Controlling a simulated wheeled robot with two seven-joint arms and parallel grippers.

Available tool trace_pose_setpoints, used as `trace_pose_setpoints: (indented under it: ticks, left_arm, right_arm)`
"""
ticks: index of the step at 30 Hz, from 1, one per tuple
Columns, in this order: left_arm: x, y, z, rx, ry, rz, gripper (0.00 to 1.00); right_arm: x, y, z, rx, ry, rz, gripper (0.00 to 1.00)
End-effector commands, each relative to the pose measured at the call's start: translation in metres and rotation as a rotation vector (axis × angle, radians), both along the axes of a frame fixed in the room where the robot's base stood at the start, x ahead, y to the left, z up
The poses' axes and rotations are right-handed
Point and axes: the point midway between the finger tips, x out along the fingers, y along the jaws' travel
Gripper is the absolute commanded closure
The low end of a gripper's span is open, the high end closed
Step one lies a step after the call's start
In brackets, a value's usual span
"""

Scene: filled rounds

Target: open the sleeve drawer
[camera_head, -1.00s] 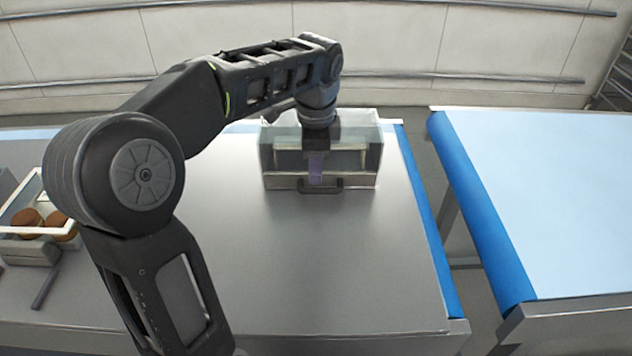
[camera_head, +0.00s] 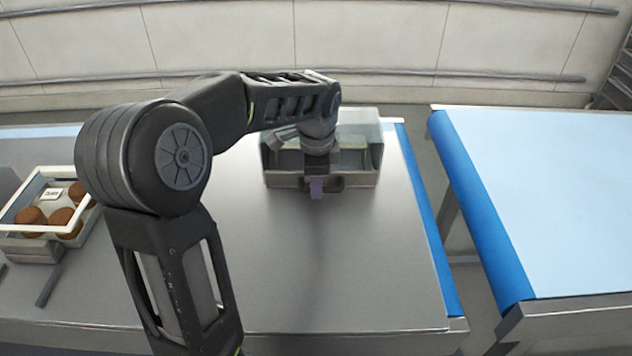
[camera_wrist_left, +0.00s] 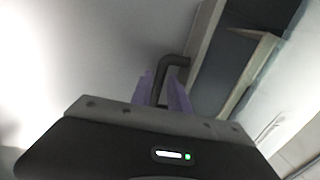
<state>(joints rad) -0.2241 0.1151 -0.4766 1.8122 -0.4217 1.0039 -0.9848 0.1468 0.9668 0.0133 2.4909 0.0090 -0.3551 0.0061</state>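The sleeve drawer (camera_head: 360,180) is a grey box front low in a clear-walled case, at the far middle of the metal table in the head view. Its front looks flush with the case. Its dark bar handle (camera_head: 336,184) faces the near side and also shows in the left wrist view (camera_wrist_left: 178,61). My left gripper (camera_head: 317,188) is at the handle. In the wrist view its purple fingers (camera_wrist_left: 160,90) stand on either side of the handle, with a small gap showing. The arm hides part of the case. My right gripper is not in view.
A white-framed tray (camera_head: 22,205) with several brown round pieces (camera_head: 62,218) stands at the left. A blue-edged conveyor table (camera_head: 560,200) is at the right, across a gap. The metal table (camera_head: 350,270) is clear in front of the drawer.

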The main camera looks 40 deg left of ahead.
Motion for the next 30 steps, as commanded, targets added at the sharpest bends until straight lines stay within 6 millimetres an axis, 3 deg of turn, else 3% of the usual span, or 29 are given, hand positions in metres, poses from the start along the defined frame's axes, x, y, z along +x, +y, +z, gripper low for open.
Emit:
trace_pose_setpoints:
  ticks: [7,30]
  left_arm:
    - [0.0,0.0,0.0003,0.0,0.0,0.0,1.0]
    - [0.0001,0.0001,0.0005,0.001,-0.001,0.0,1.0]
  right_arm:
    - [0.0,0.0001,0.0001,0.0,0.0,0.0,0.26]
    - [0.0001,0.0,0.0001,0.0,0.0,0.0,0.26]
